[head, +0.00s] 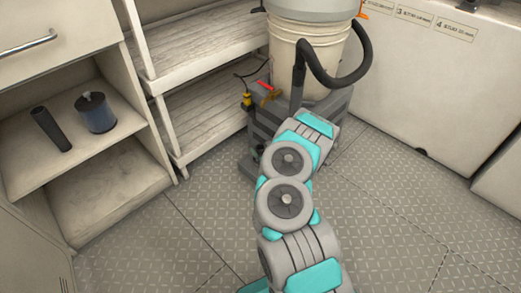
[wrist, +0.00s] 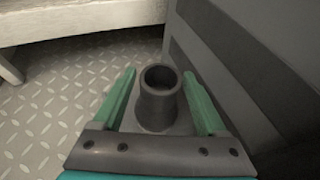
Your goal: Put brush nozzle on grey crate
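The brush nozzle (wrist: 158,108) is a dark grey piece with a round, open-topped neck, low beside a grey wall in the wrist view. My gripper (wrist: 158,74) is open, with one green finger on each side of the neck and a visible gap on both sides. The grey crate (head: 263,127) stands on the floor in the head view, under a cream bucket; its side appears to be the grey wall (wrist: 240,62) at the right of the wrist view. In the head view my arm hides the gripper and part of the crate.
The cream bucket (head: 305,50) with a black hose (head: 325,76) stands over the crate. White slatted shelves (head: 205,115) are to the left. A cubby shelf holds a black tube (head: 51,129) and a blue canister (head: 96,113). The floor (head: 400,220) at right is clear.

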